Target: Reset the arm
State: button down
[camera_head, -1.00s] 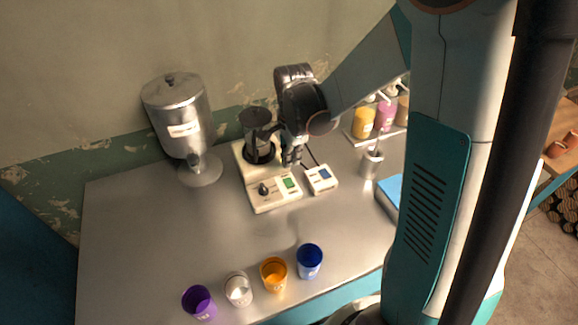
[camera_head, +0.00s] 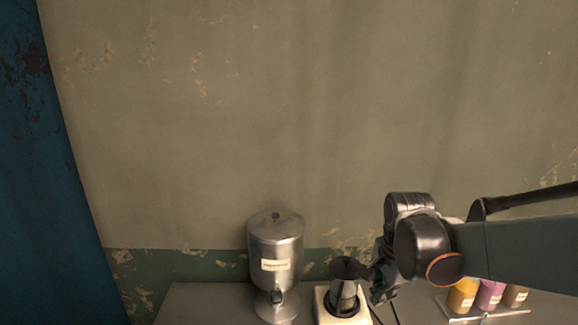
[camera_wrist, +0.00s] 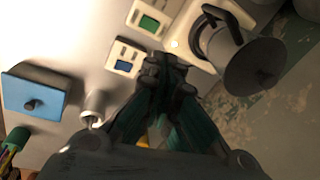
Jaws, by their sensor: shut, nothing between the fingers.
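My gripper (camera_wrist: 165,72) shows in the wrist view with its dark fingers together and nothing between them. In the head view my gripper (camera_head: 381,284) is at the lower right, just right of a dark metal pot (camera_head: 344,292). The pot stands on a white base unit (camera_head: 324,308). In the wrist view the pot (camera_wrist: 228,45) with its black handle is to the right of the fingers, and I see a gap between them there.
A metal dispenser (camera_head: 275,250) stands left of the pot. Bottles (camera_head: 463,295) stand in a rack at the lower right. The wrist view shows a small module with a blue screen (camera_wrist: 124,54), a metal cup (camera_wrist: 93,106) and a blue box (camera_wrist: 32,92). Most of the table is out of the head view.

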jog(key=s+a+r+n+t+b, duration=0.1)
jog(key=s+r+n+t, duration=0.1)
jog(key=s+n, duration=0.5)
jog(key=s+a+r+n+t+b, duration=0.1)
jog(key=s+r+n+t, duration=0.1)
jog(key=s+n, duration=0.5)
jog(key=shift+s+a+r+n+t, duration=0.3)
jog(key=shift+s+n+t, duration=0.1)
jog(key=shift+t, duration=0.3)
